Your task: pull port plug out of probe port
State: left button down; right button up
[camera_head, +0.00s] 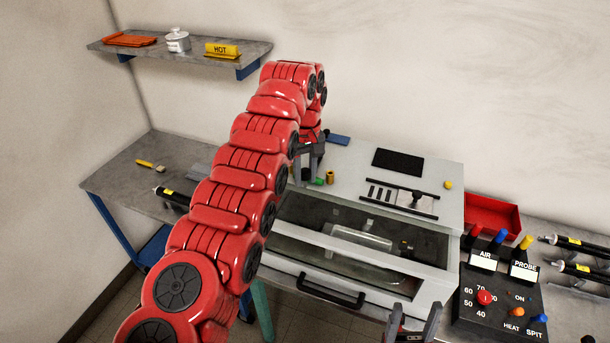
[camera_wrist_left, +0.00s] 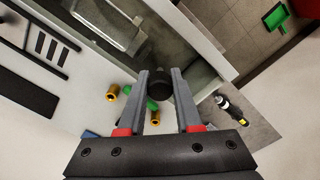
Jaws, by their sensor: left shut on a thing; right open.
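My left gripper (camera_head: 309,158) is over the left end of the white oven-like box, largely covered by its own red arm. In the left wrist view, its fingertips (camera_wrist_left: 160,75) are shut on a dark round knob-like thing (camera_wrist_left: 161,82), which looks like the port plug. I cannot tell whether it sits in the probe port or is clear of it; the port itself is not clearly visible. Brass fittings (camera_wrist_left: 112,92) and a green piece (camera_wrist_left: 150,103) show near the fingers, also in the head view as a brass fitting (camera_head: 330,177). My right gripper (camera_head: 412,325) is open and empty at the bottom edge.
The white box (camera_head: 440,180) has a window front and a black handle (camera_head: 330,291). A red tray (camera_head: 493,213) and a control box (camera_head: 500,293) with AIR and PROBE labels stand at right. Black tools (camera_head: 575,243) lie beyond. A shelf (camera_head: 190,52) is above.

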aim_at(305, 170)
pick_arm(q)
jog(key=shift+w+a+r, duration=0.1)
jog(key=shift+w, duration=0.05)
jog(key=shift+r+p, duration=0.4)
jog(key=shift+p, duration=0.1)
notch_tip(305, 170, up, 2)
jog(key=shift+p, duration=0.9)
jog(key=shift+f, duration=0.1)
jog(key=shift+r+p, duration=1.35)
jog(key=shift+r, duration=0.2)
